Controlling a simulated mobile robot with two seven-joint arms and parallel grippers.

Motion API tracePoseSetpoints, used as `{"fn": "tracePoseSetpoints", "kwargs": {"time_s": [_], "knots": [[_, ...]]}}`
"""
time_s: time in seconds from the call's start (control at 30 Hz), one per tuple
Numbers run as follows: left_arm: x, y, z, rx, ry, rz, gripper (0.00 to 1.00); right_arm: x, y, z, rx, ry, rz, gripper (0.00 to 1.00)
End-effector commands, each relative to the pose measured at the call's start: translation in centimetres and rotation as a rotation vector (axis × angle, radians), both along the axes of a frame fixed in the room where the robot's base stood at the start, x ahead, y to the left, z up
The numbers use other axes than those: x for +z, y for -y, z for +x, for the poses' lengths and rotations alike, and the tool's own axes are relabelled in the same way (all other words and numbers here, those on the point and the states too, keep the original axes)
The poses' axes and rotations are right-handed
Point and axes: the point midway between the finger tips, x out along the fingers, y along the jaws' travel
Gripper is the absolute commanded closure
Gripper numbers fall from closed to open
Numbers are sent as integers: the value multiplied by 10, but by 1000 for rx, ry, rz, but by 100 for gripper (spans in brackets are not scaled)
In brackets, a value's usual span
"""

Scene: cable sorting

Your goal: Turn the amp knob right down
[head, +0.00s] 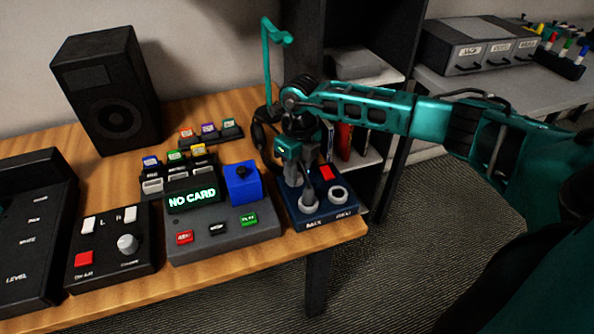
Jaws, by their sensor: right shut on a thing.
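My right gripper (300,188) points down over a dark blue box (336,221) at the table's right end. It is shut on the left pale knob (309,204) of this box, and its fingers hide part of the knob. A second pale knob (338,194) and a red button (325,173) sit on the same box. Another round knob (127,243) is on a black box (88,273) at the left, with two white sliders and a red button. I cannot tell from the small lettering which knob is the amp's. My left gripper is not in view.
A grey card reader (213,243) showing "NO CARD", with a blue block (242,184) on it, stands left of the blue box. A speaker (107,90), card racks (178,175) and a headphone stand (267,60) are behind. Dark shelves (365,120) stand behind my right arm.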

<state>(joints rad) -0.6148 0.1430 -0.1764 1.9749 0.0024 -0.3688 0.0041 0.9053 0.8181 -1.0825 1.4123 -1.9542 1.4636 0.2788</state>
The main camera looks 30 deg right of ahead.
Motion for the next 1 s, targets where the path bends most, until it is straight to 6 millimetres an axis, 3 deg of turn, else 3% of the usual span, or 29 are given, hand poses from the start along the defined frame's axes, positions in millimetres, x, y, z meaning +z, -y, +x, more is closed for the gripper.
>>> {"fn": "tracePoseSetpoints", "kwargs": {"time_s": [0.4,0.43,0.6,0.7,1.0], "knots": [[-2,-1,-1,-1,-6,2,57,2,0,1,7,4,0,100],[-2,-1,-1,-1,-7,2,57,2,0,1,7,4,0,67],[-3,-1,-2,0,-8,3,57,1,0,1,7,3,0,50],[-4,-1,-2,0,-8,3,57,1,0,1,6,2,1,44],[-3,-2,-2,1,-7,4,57,7,0,1,6,3,1,44]]}}
